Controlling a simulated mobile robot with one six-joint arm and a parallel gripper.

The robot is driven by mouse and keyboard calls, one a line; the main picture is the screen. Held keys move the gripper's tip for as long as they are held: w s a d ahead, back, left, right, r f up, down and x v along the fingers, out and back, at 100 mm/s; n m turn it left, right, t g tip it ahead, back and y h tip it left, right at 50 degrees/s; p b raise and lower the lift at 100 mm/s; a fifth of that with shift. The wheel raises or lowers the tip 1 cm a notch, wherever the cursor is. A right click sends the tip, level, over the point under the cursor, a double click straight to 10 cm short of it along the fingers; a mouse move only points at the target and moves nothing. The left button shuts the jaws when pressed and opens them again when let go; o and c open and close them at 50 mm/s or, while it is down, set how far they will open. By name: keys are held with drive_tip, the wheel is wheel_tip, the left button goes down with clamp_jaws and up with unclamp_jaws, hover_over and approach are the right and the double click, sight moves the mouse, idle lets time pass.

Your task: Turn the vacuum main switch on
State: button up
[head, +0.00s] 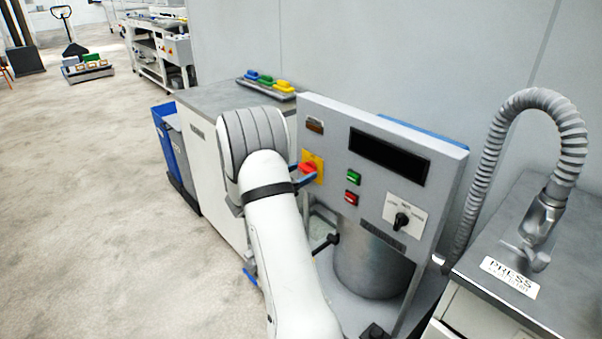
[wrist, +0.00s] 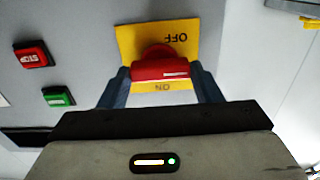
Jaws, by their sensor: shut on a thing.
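The vacuum main switch is a red rotary handle (head: 307,168) on a yellow plate (head: 318,158), on the upper left of the grey control panel. In the wrist view the red handle (wrist: 160,70) lies level across the yellow plate (wrist: 185,34), which reads OFF and ON, both upside down in this view. My gripper (wrist: 161,76) has one blue-grey finger at each end of the handle and is shut on it. In the head view my arm comes from below and hides part of the gripper; a blue finger (head: 304,181) shows beside the handle.
A green button (head: 354,177) and a red button (head: 351,198) sit right of the switch, with a black selector knob (head: 401,221) and dark display (head: 388,157) further right. A metal cylinder (head: 370,268) stands below. A ribbed hose (head: 483,180) rises at right.

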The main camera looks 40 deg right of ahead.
drive_tip(key=shift+f+b, duration=0.1)
drive_tip(key=shift+b, duration=0.35)
drive_tip(key=shift+c, duration=0.2)
drive_tip(key=m+b, duration=0.4)
drive_tip(key=b, duration=0.1)
drive_tip(key=shift+f, duration=0.2)
drive_tip(key=shift+r+m+b, duration=0.1)
drive_tip(key=shift+m+b, duration=6.8)
drive_tip(key=shift+b, duration=1.4)
drive_tip(key=o, duration=1)
drive_tip(key=shift+r, duration=0.1)
